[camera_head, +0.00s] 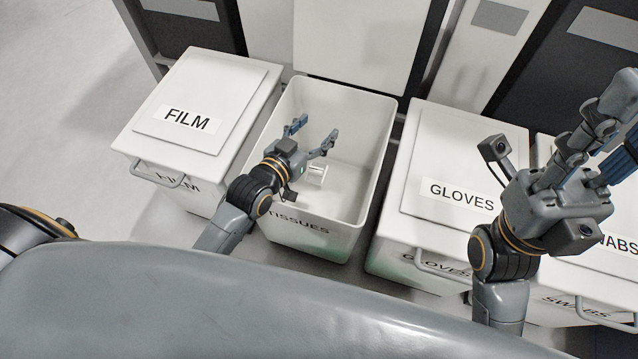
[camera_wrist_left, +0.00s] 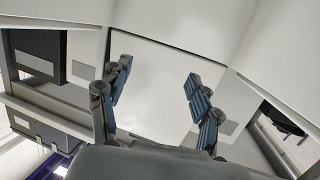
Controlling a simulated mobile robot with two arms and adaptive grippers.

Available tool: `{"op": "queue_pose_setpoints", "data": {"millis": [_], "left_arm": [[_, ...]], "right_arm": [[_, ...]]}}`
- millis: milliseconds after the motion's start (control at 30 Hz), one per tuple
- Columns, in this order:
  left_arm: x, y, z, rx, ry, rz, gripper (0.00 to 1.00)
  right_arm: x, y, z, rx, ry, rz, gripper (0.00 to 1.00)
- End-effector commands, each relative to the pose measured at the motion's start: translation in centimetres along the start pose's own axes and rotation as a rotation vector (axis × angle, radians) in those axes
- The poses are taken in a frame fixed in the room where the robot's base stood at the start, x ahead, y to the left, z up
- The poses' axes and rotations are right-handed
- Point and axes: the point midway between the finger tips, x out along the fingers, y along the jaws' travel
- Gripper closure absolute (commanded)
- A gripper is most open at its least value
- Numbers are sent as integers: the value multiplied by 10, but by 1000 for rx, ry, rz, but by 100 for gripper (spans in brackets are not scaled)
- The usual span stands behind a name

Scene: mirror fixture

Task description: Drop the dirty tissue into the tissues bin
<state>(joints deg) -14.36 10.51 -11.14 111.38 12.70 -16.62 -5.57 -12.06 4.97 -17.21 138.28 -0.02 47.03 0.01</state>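The white tissues bin (camera_head: 362,125), marked TISSUES on its front, stands open in the middle of the head view. My left gripper (camera_head: 313,130) is over the bin's opening with its fingers spread and nothing between them. In the left wrist view the same gripper (camera_wrist_left: 159,75) shows two blue-padded fingers apart, with only pale surfaces beyond. My right gripper (camera_head: 628,118) is open and empty, raised over the bins at the right.
The lidded FILM bin (camera_head: 235,82) stands to the left of the tissues bin. The lidded GLOVES bin (camera_head: 450,150) and a SWABS bin (camera_head: 560,315) stand to the right, partly behind my right arm. Bare floor (camera_head: 60,120) shows at the far left.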

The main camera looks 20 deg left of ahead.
Motion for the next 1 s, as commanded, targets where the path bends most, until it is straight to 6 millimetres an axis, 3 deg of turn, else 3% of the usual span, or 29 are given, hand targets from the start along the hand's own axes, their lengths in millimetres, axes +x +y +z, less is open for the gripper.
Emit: {"op": "queue_pose_setpoints", "data": {"millis": [333,733,1000], "left_arm": [[-1,0,-9,0,2,0,36],[-16,0,-80,1,5,0,36],[-20,0,-98,-1,0,0,36]], "right_arm": [[0,0,0,0,-2,1,66],[0,0,0,0,-1,1,66],[0,0,0,0,-1,0,66]]}}
